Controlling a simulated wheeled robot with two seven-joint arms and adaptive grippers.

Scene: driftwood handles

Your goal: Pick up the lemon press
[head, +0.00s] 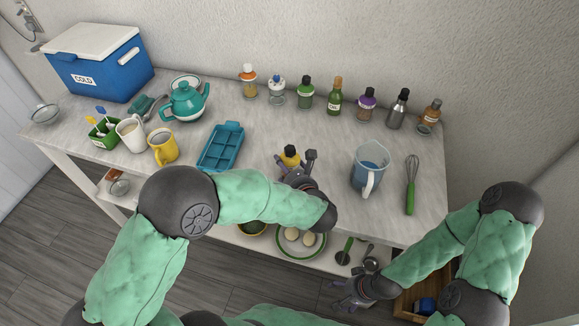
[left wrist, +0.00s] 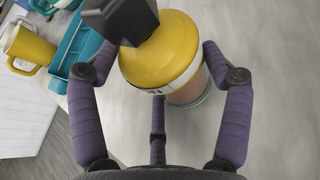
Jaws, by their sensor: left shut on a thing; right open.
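The lemon press, as I take it, has a yellow domed top, a black upper part and a clear amber-tinted body (left wrist: 185,88). My left forearm hides part of the gripper. My right gripper (head: 350,296) is open and empty, low in front of the table.
A teal tray (head: 221,146) and yellow mug (head: 163,146) stand left of the press. A blue-tinted pitcher (head: 368,172) and whisk (head: 411,185) are right. Several bottles (head: 335,96) line the back. A lower shelf holds a plate (head: 301,254). Table between tray and pitcher is otherwise clear.

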